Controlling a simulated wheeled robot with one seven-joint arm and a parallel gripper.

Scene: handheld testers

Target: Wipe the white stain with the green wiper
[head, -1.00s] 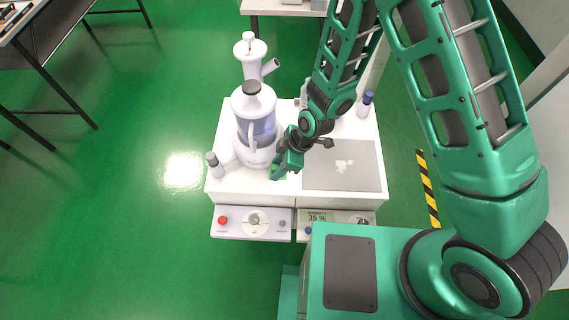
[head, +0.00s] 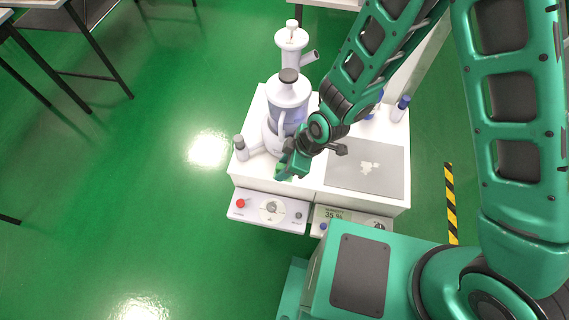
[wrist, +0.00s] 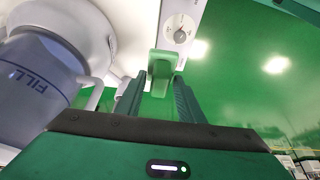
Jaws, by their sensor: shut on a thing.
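My gripper (head: 287,172) is at the front of the white table, just right of the white juicer-like machine. It is shut on the green wiper (wrist: 161,66), which shows between the two dark fingers in the wrist view. In the head view the wiper is mostly hidden by the gripper. The white stain (head: 370,167) is a small patch on the grey panel (head: 345,182), to the right of my gripper. The wiper is apart from the stain.
The white machine (head: 289,96) stands close left of my gripper; its lower body (wrist: 38,75) fills the wrist view's left. Small bottles (head: 241,148) (head: 400,108) stand at both table sides. Control boxes with knobs (head: 268,209) and a "35 %" display (head: 350,216) sit along the front.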

